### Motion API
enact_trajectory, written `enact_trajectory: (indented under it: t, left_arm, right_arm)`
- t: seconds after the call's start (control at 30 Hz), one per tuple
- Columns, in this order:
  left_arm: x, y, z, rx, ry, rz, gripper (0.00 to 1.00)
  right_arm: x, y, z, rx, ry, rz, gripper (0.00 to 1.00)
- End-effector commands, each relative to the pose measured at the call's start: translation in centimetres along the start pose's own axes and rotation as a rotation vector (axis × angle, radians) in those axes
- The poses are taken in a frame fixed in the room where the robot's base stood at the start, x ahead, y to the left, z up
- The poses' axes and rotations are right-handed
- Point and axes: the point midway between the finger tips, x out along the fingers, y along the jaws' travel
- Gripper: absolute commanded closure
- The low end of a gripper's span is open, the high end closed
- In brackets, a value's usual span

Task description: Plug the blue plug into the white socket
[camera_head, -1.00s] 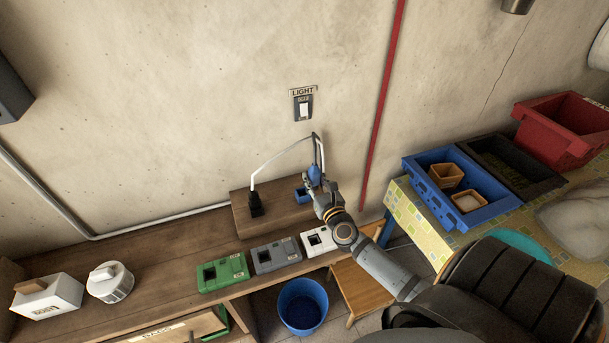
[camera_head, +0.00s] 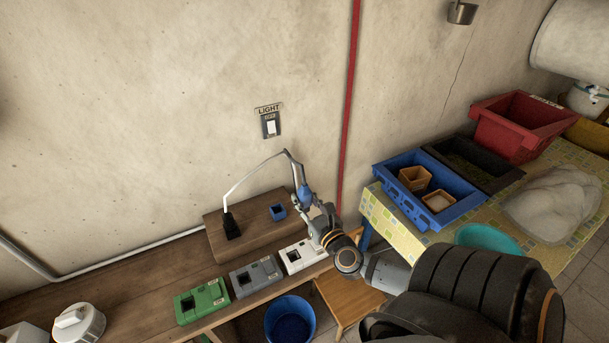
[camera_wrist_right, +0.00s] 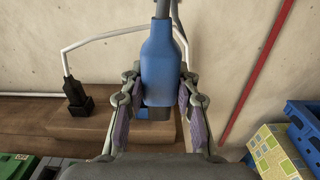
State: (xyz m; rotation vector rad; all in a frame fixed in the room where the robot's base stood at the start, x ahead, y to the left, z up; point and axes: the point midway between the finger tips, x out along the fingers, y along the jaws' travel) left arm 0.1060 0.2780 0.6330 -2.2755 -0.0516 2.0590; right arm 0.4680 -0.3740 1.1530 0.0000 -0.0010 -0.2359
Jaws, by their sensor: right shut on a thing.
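The blue plug (camera_head: 304,194) is in my right gripper (camera_head: 307,204), above the wooden block and behind the white socket. In the right wrist view the plug (camera_wrist_right: 163,72) stands upright between the two fingers of the right gripper (camera_wrist_right: 162,112), its cable going up. The white socket (camera_head: 294,252) is at the right end of a row on the bench, with a dark square opening; my right arm passes close to its right edge. The plug is up and apart from it. My left gripper is out of view.
A grey socket (camera_head: 245,279) and a green socket (camera_head: 190,306) lie left of the white one. A black plug (camera_head: 231,229) and a small blue holder (camera_head: 278,212) stand on the wooden block (camera_head: 216,242). A blue bucket (camera_head: 290,322) and a stool (camera_head: 350,300) are below the bench.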

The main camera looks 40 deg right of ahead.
Motion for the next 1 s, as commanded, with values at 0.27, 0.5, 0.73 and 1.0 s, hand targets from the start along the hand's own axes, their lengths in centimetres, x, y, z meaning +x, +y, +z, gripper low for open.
enact_trajectory:
  t: [0.27,0.5,0.73,1.0]
  left_arm:
    - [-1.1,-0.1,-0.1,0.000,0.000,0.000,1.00]
    - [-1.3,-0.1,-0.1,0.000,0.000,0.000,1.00]
    - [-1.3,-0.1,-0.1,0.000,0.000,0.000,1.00]
    - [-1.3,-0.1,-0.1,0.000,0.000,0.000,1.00]
  right_arm:
    - [0.0,0.0,1.5,-0.001,0.001,0.001,1.00]
    - [0.0,0.0,2.5,-0.001,-0.002,0.002,1.00]
    - [0.1,0.0,3.6,-0.001,-0.004,0.002,1.00]
    - [0.0,0.0,4.6,0.000,0.000,0.002,1.00]
